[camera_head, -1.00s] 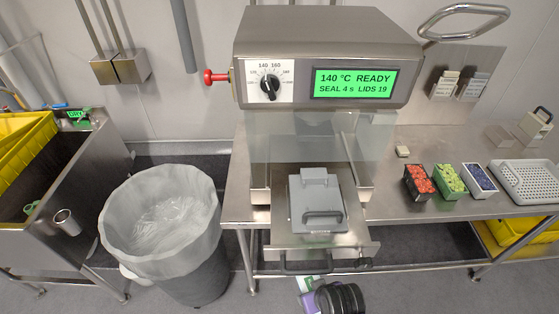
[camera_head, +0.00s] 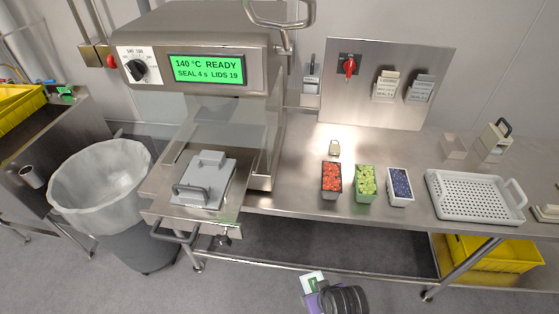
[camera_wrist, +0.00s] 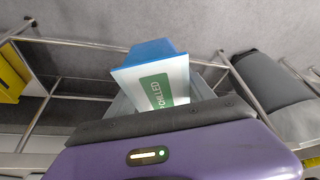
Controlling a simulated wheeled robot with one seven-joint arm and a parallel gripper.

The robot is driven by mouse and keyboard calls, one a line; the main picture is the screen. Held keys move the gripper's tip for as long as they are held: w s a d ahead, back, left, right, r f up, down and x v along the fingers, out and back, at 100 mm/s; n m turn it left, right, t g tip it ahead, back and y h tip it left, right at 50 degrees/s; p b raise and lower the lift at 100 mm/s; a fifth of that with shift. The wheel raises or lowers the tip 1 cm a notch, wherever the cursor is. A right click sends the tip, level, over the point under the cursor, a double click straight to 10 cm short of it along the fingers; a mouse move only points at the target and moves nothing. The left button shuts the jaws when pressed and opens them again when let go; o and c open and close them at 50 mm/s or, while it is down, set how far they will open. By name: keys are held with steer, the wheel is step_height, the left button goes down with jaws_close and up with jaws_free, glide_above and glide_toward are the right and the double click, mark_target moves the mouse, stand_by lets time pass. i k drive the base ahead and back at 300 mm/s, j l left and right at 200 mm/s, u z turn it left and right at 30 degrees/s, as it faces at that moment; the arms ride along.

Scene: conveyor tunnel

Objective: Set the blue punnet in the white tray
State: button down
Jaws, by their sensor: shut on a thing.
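In the head view, a small pale punnet of dark blue berries (camera_head: 400,188) stands on the steel bench, rightmost in a row with a red one and a green one. The white tray (camera_head: 464,205), flat and perforated with a raised handle, lies just right of it and looks empty. My gripper (camera_head: 318,287) is low in front of the bench, well apart from both. It is shut on a blue and white box-like thing (camera_wrist: 165,82) with a green label, which shows in the wrist view beyond my purple hand. My fingertips are mostly hidden.
A red punnet (camera_head: 332,178) and a green punnet (camera_head: 365,182) stand left of the blue one. The sealing machine (camera_head: 200,70) and its grey plate (camera_head: 206,180) are further left, beside a lined bin (camera_head: 100,185). A yellow crate (camera_head: 490,254) sits under the bench.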

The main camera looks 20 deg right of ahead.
mark_target(470, 198)
steer(key=k+l, duration=0.1)
steer(key=l, duration=0.35)
steer(key=k+l+u, duration=0.1)
steer(key=l, duration=0.35)
steer(key=k+l, duration=0.1)
steer(key=l, duration=0.35)
steer(key=k+l+u, duration=0.1)
steer(key=l, duration=0.35)
steer(key=k+l, duration=0.15)
steer(key=l, duration=0.3)
